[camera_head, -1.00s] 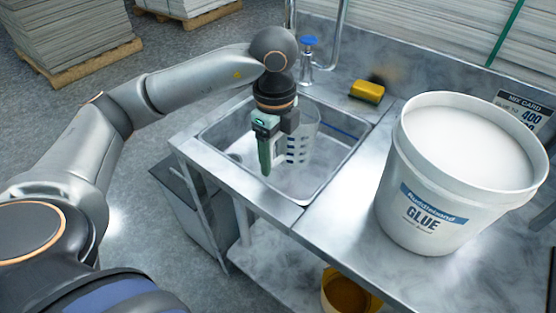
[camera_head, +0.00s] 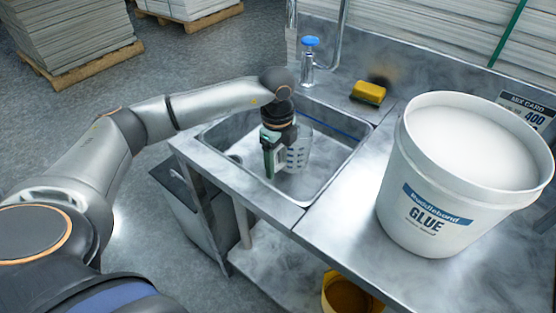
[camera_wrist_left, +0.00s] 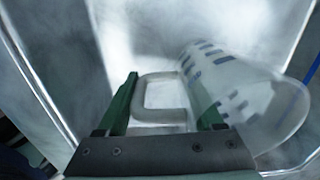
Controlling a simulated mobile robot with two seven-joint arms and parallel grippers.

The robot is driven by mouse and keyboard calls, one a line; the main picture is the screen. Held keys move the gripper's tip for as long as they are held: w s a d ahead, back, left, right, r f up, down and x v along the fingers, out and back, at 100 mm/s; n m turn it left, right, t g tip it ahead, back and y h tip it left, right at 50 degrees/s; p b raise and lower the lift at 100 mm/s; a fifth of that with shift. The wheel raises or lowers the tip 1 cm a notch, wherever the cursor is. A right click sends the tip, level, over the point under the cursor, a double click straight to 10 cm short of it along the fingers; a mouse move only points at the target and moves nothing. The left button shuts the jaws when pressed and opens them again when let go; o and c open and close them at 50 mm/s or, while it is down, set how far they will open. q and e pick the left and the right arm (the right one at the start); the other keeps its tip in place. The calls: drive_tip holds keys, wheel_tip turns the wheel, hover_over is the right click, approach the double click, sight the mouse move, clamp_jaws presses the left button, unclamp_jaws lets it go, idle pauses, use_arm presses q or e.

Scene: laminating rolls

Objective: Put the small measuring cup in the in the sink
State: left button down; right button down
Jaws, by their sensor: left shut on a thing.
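The measuring cup (camera_head: 299,150) is translucent white with blue marks and hangs upright or nearly so inside the sink. My left gripper (camera_head: 270,168) is down in the sink basin, shut on the cup's handle. The left wrist view shows the cup (camera_wrist_left: 243,95) and its pale handle (camera_wrist_left: 160,98) between the green fingers of my gripper (camera_wrist_left: 165,100). The steel sink (camera_head: 328,188) surrounds both. I cannot tell whether the cup's base touches the sink floor. My right gripper is not in view.
A large white glue bucket (camera_head: 440,190) stands on the counter right of the sink. A faucet with a blue knob (camera_head: 309,45) stands at the back. A yellow bucket (camera_head: 345,295) sits below the counter.

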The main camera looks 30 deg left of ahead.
use_arm(q)
drive_tip(key=shift+c, duration=0.2)
unclamp_jaws()
drive_tip(key=shift+f, duration=0.1)
wheel_tip(320, 180, up, 12)
drive_tip(key=shift+r+p, duration=0.2)
drive_tip(key=shift+p, duration=0.3)
